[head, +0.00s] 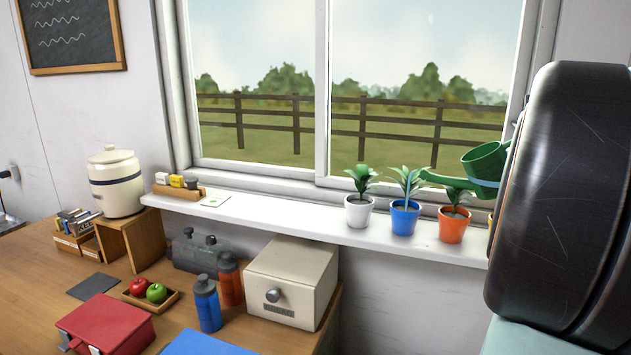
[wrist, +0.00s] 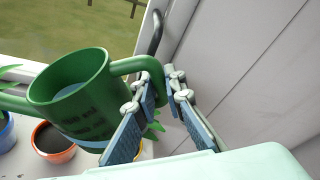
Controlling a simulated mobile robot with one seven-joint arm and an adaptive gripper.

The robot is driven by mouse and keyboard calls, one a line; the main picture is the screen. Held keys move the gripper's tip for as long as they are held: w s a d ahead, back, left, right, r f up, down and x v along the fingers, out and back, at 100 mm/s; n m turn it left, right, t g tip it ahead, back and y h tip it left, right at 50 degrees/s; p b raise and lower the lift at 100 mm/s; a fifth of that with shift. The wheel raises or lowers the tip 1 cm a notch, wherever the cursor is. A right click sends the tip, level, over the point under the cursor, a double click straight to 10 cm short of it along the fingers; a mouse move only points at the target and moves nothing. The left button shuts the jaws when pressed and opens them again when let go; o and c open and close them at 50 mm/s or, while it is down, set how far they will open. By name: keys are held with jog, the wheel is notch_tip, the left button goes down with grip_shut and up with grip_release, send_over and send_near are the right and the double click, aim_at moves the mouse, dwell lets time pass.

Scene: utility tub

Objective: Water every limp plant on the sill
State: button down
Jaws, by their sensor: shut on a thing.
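My gripper (wrist: 162,85) is shut on the handle of a green watering can (wrist: 70,95), which has water inside. In the head view the can (head: 485,162) is tilted, its spout reaching left above the orange pot toward the blue pot. A pale blue streak, seemingly water, shows at the blue pot's plant (head: 408,178). The white pot (head: 359,213), blue pot (head: 404,220) and orange pot (head: 453,228) stand in a row on the sill; each holds a green plant. The white pot's plant (head: 362,178) looks upright. A yellow pot (head: 490,222) is mostly hidden by my arm.
The window stands close behind the pots. Below, the desk holds a cream box (head: 292,280), bottles (head: 207,305) and a red case (head: 105,325).

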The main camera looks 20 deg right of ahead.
jog(key=shift+w+a+r, duration=0.1)
jog(key=shift+r, duration=0.05)
jog(key=shift+s+d+f+m, duration=0.3)
jog(key=shift+s+d+f, duration=0.1)
jog(key=shift+s+d, duration=0.15)
jog(key=shift+t, duration=0.3)
jog(key=r+p, duration=0.6)
jog(key=shift+s+d+p, duration=0.15)
jog(key=shift+d+p, duration=0.1)
jog(key=shift+p, duration=0.05)
jog(key=shift+f+y, duration=0.3)
jog(key=s+d+r+m+y+p, duration=0.1)
jog(key=s+d+r+m, duration=0.1)
jog(key=d+r+m, duration=0.1)
jog(key=shift+s+r+m+t, duration=0.2)
jog(key=shift+r+m+t, duration=0.2)
jog(key=shift+r+m, duration=0.45)
